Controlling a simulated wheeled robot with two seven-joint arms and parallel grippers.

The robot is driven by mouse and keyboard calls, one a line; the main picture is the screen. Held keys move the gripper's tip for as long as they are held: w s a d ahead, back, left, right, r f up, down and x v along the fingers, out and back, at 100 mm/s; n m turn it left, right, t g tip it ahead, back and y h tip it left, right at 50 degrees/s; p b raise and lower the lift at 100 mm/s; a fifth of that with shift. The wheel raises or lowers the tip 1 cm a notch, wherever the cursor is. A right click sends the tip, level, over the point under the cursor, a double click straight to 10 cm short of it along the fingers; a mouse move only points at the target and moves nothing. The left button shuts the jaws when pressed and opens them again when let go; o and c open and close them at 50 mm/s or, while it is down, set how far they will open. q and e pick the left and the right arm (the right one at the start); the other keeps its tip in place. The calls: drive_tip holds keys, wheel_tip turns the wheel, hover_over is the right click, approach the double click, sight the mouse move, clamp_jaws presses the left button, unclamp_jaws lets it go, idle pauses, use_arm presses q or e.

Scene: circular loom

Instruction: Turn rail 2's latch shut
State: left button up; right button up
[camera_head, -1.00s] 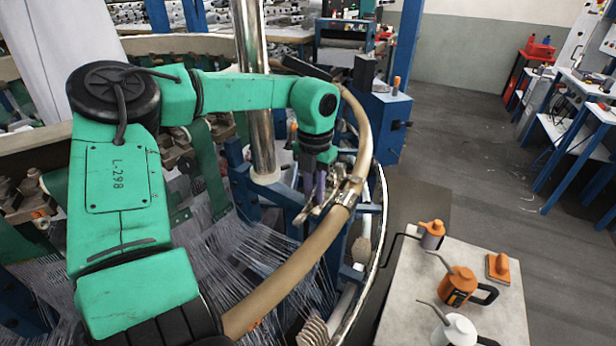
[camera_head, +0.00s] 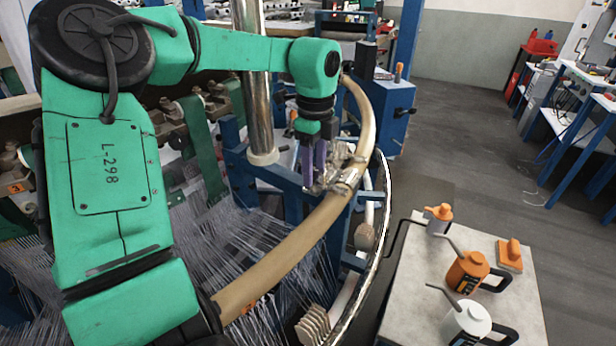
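My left arm, green, comes in from the left and reaches over the loom. My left gripper (camera_head: 316,184) points down at the metal latch (camera_head: 345,172) on the wooden ring rail (camera_head: 285,250). Its two purple-grey fingers show with a narrow gap between them, beside the latch's metal parts. I cannot tell whether the fingers touch the latch or hold any part of it. The latch's clamp bands the rail just right of the fingers. No rail number is readable on it. My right gripper is not in view.
A polished vertical column (camera_head: 253,80) stands just left of the gripper. Fine threads (camera_head: 215,235) fan out below the rail. A side table (camera_head: 415,285) at right holds an orange oil can (camera_head: 467,272) and a white one (camera_head: 465,322). The floor beyond is clear.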

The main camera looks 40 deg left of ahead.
sight(315, 169)
use_arm(q)
drive_tip(key=shift+r, duration=0.2)
wheel_tip(315, 169, up, 7)
drive_tip(key=p, duration=0.6)
drive_tip(key=shift+f, duration=0.2)
